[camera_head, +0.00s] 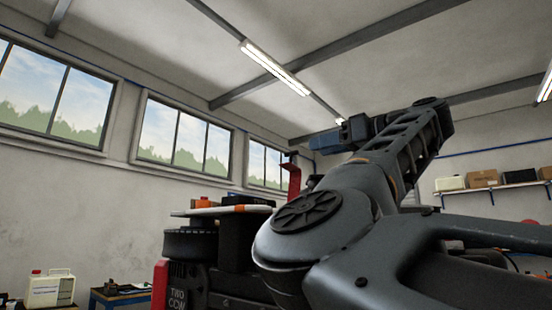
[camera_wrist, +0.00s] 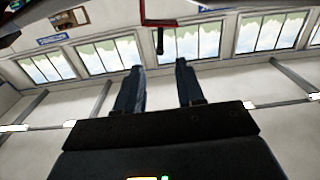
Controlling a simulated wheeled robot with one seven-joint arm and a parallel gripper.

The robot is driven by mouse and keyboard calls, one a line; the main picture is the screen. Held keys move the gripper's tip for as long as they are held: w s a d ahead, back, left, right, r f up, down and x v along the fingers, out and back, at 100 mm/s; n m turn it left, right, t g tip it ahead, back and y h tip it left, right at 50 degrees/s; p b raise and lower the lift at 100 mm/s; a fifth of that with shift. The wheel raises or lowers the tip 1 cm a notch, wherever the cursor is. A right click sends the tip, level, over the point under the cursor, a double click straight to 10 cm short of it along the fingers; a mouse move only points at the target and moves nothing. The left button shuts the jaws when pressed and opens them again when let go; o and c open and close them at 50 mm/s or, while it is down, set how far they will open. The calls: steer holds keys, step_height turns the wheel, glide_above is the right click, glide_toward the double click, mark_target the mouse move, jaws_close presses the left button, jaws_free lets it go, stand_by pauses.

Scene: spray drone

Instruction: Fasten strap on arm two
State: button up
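A dark part with red edges, labelled "TWO CCW" (camera_head: 180,297), stands at the bottom of the head view. A round black piece (camera_head: 190,243) sits above it. I cannot make out the strap for certain; my arm covers much of this area. My gripper (camera_wrist: 158,64) is open, with two blue fingers apart and nothing between them. Its blue end (camera_head: 322,142) is raised in the head view. A red bracket (camera_head: 293,175) stands upright just left of and below it. In the wrist view, a red-edged piece (camera_wrist: 158,22) lies beyond the fingertips, apart from them.
A white board (camera_head: 232,210) with an orange item lies over the dark parts. A white jug (camera_head: 50,289) stands at lower left, beside a small blue-edged table (camera_head: 120,296). A wall shelf (camera_head: 500,187) holds boxes at right. The upper space is clear.

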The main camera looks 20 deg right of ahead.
mark_target(297, 153)
steer(key=p+x, duration=0.2)
steer(key=x, duration=0.6)
jaws_close()
stand_by(0.4)
stand_by(0.3)
